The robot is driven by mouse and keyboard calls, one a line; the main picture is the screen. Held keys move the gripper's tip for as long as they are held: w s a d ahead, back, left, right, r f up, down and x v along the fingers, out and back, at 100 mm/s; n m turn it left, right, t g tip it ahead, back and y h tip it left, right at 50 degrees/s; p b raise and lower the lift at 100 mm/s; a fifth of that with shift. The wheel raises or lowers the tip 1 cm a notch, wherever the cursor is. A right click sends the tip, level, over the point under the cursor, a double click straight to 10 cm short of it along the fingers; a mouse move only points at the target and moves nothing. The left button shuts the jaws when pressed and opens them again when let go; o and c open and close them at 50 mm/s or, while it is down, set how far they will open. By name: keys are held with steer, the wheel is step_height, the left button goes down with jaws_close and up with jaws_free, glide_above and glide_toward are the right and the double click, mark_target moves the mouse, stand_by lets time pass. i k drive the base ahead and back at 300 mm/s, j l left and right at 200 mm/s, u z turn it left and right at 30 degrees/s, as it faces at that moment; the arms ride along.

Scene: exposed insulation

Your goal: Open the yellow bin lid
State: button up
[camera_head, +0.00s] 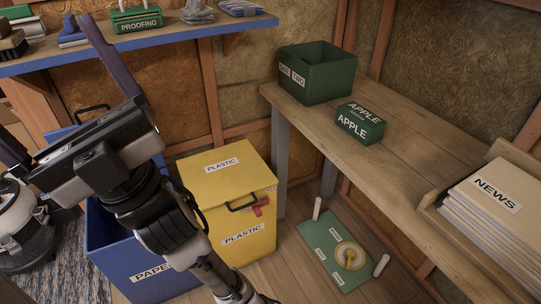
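The yellow bin (262,243) stands on the floor near the middle, labelled PLASTIC. Its yellow lid (239,179) lies flat and closed, with a second PLASTIC label on top. A black handle (242,206) is at the lid's front edge, beside a red latch-like piece (261,208). My gripper (42,75) is at the upper left, well apart from the lid. Its two dark fingers are spread wide with nothing seen between them. My arm crosses in front of the left part of the yellow bin and hides some of it.
A blue PAPER bin (150,285) stands left of the yellow bin, partly behind my arm; a blue panel with a black handle (92,108) rises behind it. A wooden bench (400,170) is at right. A shelf (150,40) is above. A green board (322,240) lies on the floor.

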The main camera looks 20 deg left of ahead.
mark_target(219, 177)
steer(key=i+l+u, duration=0.1)
steer(key=u, duration=0.3)
steer(key=i+l+u, duration=0.15)
steer(key=u, duration=0.2)
steer(key=i+l+u, duration=0.1)
steer(key=u, duration=0.3)
